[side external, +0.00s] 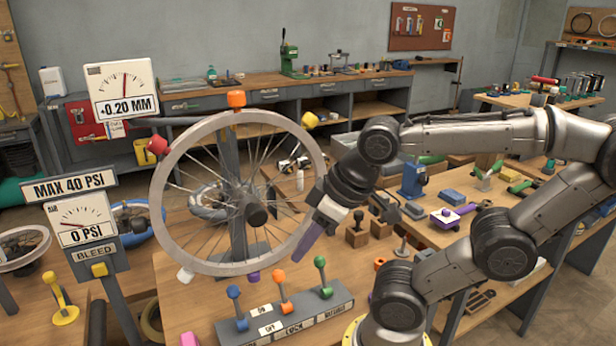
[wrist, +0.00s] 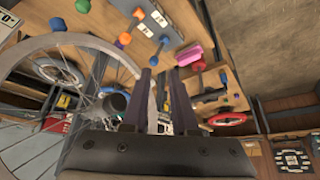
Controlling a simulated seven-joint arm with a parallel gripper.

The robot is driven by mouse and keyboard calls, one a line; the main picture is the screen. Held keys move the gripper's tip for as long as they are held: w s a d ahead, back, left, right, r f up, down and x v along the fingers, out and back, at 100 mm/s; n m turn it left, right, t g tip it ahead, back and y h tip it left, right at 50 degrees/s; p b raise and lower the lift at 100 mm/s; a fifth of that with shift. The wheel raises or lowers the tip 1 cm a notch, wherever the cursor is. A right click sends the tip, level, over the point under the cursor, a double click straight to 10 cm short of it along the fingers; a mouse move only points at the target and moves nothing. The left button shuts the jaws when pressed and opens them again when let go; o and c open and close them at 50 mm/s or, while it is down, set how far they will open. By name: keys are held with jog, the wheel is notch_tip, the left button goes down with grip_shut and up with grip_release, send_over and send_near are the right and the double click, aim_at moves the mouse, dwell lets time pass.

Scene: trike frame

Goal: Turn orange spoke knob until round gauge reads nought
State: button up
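The orange spoke knob (side external: 236,99) sits at the top of the rim of the spoked wheel (side external: 168,215) in the side view. I cannot pick out the orange spoke knob in the wrist view.
Other rim knobs are yellow (side external: 309,120), red (side external: 157,146), white (side external: 185,274) and purple (side external: 252,277). A lever box (side external: 285,320) with blue, orange and green handles stands below the wheel. A second gauge (side external: 82,219) reads 0 PSI. Space above the wheel looks clear.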

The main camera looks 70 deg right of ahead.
jog(key=shift+o, duration=1.2)
jog(key=shift+w, duration=0.1)
jog(key=o, duration=0.4)
jog(key=w+r+n+t, duration=0.1)
jog(key=w, duration=0.1)
jog(key=w+a+r+t+y, duration=0.1)
jog(key=w+r+t, duration=0.1)
jog(key=w+a+r+n+t, duration=0.1)
jog(key=w+r, duration=0.1)
jog(key=shift+w+a+r+n+t, duration=0.15)
jog(key=shift+w+r+n+t, duration=0.05)
jog(key=shift+r+n+t, duration=0.1)
jog(key=w+d+r+m+t+h, duration=0.2)
jog(key=d+r+t+h, duration=0.15)
jog(key=r, duration=0.45)
jog(key=w+d+r+m+t+h, duration=0.25)
jog(key=r+t, duration=0.25)
jog(key=r, duration=0.4)
jog(key=m+g+h, duration=0.3)
jog(key=m+h, duration=0.1)
send_near(229, 96)
jog(key=x, duration=0.4)
jog(key=d+x, duration=0.1)
jog(key=x, duration=0.3)
jog(key=s+x, duration=0.1)
jog(key=x, duration=0.4)
jog(key=shift+w+d+f, duration=0.15)
jog(key=shift+d+f, duration=0.15)
jog(key=shift+f, duration=0.05)
